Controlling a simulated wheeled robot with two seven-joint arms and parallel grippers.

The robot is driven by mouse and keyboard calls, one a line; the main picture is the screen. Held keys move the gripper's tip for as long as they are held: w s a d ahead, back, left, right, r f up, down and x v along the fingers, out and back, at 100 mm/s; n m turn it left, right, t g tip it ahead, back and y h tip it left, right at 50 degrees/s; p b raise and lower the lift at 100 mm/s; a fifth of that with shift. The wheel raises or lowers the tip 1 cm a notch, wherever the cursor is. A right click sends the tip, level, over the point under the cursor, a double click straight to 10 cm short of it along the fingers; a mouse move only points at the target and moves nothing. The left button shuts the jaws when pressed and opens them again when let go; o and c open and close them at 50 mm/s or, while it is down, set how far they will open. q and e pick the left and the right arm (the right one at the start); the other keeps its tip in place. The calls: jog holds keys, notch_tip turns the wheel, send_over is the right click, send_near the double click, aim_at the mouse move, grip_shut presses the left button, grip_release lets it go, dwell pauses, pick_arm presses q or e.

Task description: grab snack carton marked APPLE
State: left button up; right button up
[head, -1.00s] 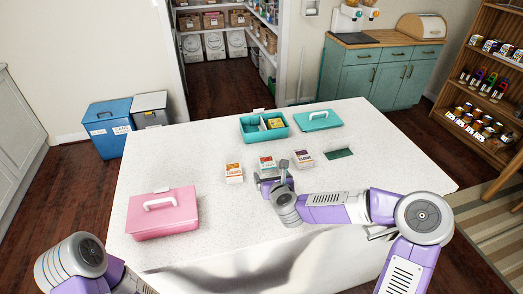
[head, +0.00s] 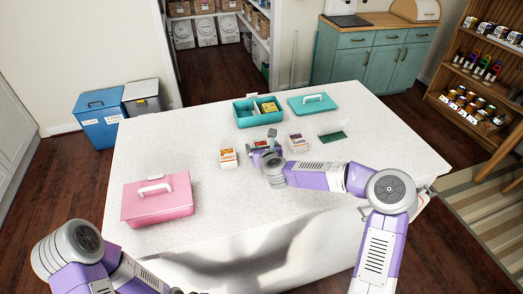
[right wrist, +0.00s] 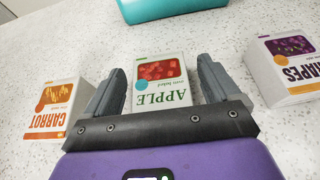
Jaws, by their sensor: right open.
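The APPLE snack carton (right wrist: 160,88) is white and green with a red picture on top. In the right wrist view it stands between the two open fingers of my right gripper (right wrist: 162,85), with a small gap on each side. In the head view the carton (head: 261,144) is partly hidden behind the right gripper (head: 267,152), which is low over the table. My left arm shows at the bottom left of the head view, but its fingers are out of view.
The orange CARROT carton (head: 228,158) stands left of the APPLE carton, the purple GRAPES carton (head: 298,143) to its right. Behind are a teal divided box (head: 245,120) and its lid (head: 312,105). A pink box (head: 158,203) stands front left on the white table (head: 190,135).

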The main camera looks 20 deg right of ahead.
jog(key=c, duration=1.1)
jog(key=shift+o, duration=0.2)
jog(key=shift+r, duration=0.1)
